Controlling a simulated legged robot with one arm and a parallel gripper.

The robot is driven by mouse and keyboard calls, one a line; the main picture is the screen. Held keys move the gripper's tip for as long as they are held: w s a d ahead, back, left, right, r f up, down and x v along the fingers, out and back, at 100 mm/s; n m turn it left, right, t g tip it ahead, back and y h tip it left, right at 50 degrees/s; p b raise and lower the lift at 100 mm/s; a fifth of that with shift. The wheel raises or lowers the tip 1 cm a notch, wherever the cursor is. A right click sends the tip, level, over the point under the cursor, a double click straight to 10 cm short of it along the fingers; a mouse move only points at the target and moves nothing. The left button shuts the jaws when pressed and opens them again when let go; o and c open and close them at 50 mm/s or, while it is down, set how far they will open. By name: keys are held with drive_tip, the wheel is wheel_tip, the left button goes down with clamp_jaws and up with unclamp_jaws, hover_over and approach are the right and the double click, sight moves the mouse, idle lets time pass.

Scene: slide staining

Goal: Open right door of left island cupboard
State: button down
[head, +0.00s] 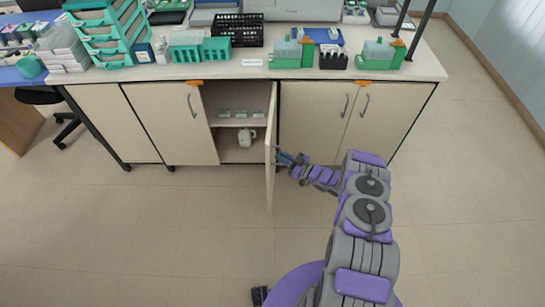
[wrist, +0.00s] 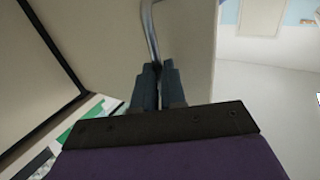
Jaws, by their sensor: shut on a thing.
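The right door (head: 270,165) of the left island cupboard stands swung out into the room, seen nearly edge-on in the head view. Its pale panel also fills much of the wrist view (wrist: 190,50). My gripper (head: 283,157) is at the outer side of this door. In the wrist view my gripper's dark fingers (wrist: 157,72) are closed around the lower part of the grey metal door handle (wrist: 151,25). The cupboard's left door (head: 170,120) is shut.
The right cupboard's two doors (head: 312,120) are shut, just right of the open door. The countertop (head: 250,71) above carries racks, a black crate (head: 237,30) and teal trays. The floor (head: 130,230) in front is clear. A dark chair stands at the far left.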

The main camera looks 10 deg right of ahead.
drive_tip(key=shift+w+d+r, duration=0.15)
drive_tip(key=shift+w+d, duration=0.05)
drive_tip(key=shift+d, duration=0.6)
drive_tip(key=shift+w+d+r, duration=0.15)
drive_tip(key=shift+d, duration=0.6)
drive_tip(key=c, duration=1.2)
unclamp_jaws()
drive_tip(key=shift+w+f, duration=0.1)
drive_tip(key=shift+f, duration=0.1)
drive_tip(key=shift+a, duration=0.1)
drive_tip(key=p+v, duration=0.3)
drive_tip(key=v, duration=1.4)
drive_tip(key=shift+s+f, duration=0.15)
drive_tip(key=shift+s, duration=0.2)
